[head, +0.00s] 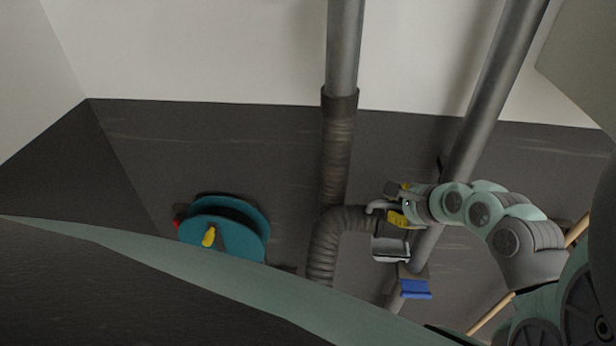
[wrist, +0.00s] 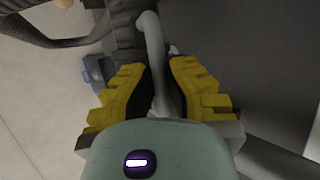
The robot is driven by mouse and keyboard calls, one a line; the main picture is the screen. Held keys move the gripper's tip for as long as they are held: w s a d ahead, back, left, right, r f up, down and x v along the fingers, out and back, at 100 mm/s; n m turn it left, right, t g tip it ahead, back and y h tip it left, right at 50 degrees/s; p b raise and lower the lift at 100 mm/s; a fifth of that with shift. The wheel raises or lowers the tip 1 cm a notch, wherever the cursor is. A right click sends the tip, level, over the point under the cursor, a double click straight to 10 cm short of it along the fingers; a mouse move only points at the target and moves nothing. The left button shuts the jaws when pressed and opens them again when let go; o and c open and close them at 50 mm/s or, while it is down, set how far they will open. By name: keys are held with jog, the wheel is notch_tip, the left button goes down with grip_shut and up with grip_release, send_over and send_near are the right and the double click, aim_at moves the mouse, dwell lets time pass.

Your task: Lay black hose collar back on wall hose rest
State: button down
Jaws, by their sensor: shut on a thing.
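The black ribbed hose (head: 322,250) curves up from below and bends right toward my gripper (head: 392,214) in the head view. Its dark collar end (wrist: 125,28) shows at the top of the wrist view, just beyond the fingertips. My gripper (wrist: 158,72) has yellow fingers closed around a pale grey curved handle (wrist: 154,45) that runs beside the collar. The fingers hide part of the handle. A light grey bracket-like piece (head: 391,250) is just below the gripper; I cannot tell whether it is the wall hose rest or part of the hose end.
A vertical grey pipe (head: 343,50) and a slanted pipe (head: 490,90) run along the wall. A teal hose reel (head: 230,236) with a yellow part is at left. A blue block (head: 415,288) is below the gripper. A wooden pole (head: 490,314) is at lower right.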

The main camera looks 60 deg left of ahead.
aim_at(396, 226)
jog(key=shift+f+b, duration=2.1)
jog(key=shift+f, duration=0.95)
jog(key=c, duration=1.1)
grip_release()
jog(key=shift+o, duration=0.2)
jog(key=v, duration=1.2)
jog(key=shift+r, duration=0.1)
